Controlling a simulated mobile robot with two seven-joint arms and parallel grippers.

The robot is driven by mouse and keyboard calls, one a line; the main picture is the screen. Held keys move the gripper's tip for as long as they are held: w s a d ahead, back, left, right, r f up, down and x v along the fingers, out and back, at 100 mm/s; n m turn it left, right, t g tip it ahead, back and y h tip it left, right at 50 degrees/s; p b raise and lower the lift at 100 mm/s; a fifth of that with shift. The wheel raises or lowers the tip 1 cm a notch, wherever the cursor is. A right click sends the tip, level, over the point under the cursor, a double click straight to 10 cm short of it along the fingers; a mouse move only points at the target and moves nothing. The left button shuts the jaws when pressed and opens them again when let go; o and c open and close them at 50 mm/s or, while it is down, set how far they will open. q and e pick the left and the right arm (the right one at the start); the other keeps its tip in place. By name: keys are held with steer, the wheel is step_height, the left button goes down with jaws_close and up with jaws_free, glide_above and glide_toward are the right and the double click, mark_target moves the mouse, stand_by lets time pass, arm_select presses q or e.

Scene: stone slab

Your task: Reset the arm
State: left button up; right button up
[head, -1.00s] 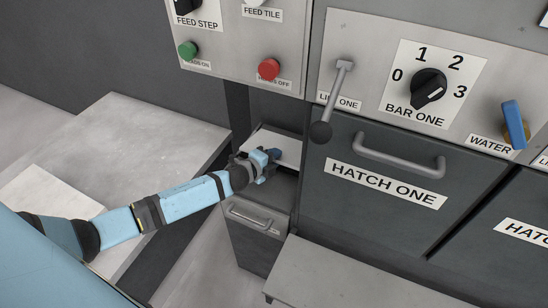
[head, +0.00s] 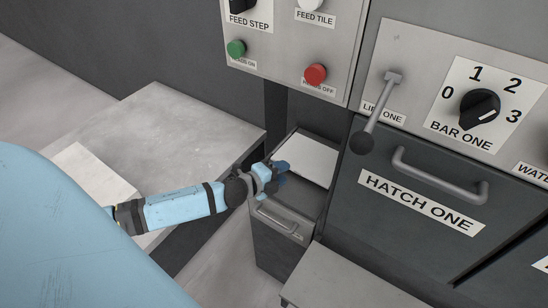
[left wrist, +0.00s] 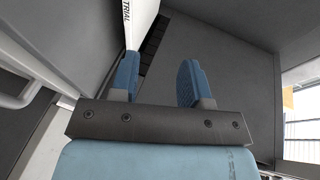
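My left arm (head: 180,207) reaches in from the left in the head view, with a large blue part of my body in front of it. My left gripper (head: 282,172) is at the left edge of an open-topped dark bin (head: 276,245), beside the pale flat piece (head: 306,160) at its top. In the left wrist view the two blue fingers of the left gripper (left wrist: 158,78) stand apart with nothing between them. A white strip marked TRIAL (left wrist: 140,22) shows beyond the left finger. My right gripper is not in view.
A stone-coloured slab table (head: 185,120) stands left of the bin. HATCH ONE (head: 400,195) with its bar handle (head: 440,180) is right of it, under a lever (head: 378,115) and the BAR ONE dial (head: 480,108). A low grey bench (head: 340,280) is at the front.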

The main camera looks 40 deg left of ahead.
arm_select(q)
steer(key=shift+v, duration=1.4)
steer(key=s+d+f+n+g, duration=0.2)
steer(key=s+d+f+n, duration=0.3)
steer(key=s+d+n, duration=0.35)
steer(key=s+d+f+n+g, duration=0.2)
steer(key=s+d+f+n, duration=0.2)
steer(key=s+d+n, duration=0.4)
step_height(320, 180, up, 11)
steer(key=s+a+p, duration=0.2)
steer(key=p, duration=1)
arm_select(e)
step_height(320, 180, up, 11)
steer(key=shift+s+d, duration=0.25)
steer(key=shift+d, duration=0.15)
arm_select(q)
steer(key=shift+w, duration=0.1)
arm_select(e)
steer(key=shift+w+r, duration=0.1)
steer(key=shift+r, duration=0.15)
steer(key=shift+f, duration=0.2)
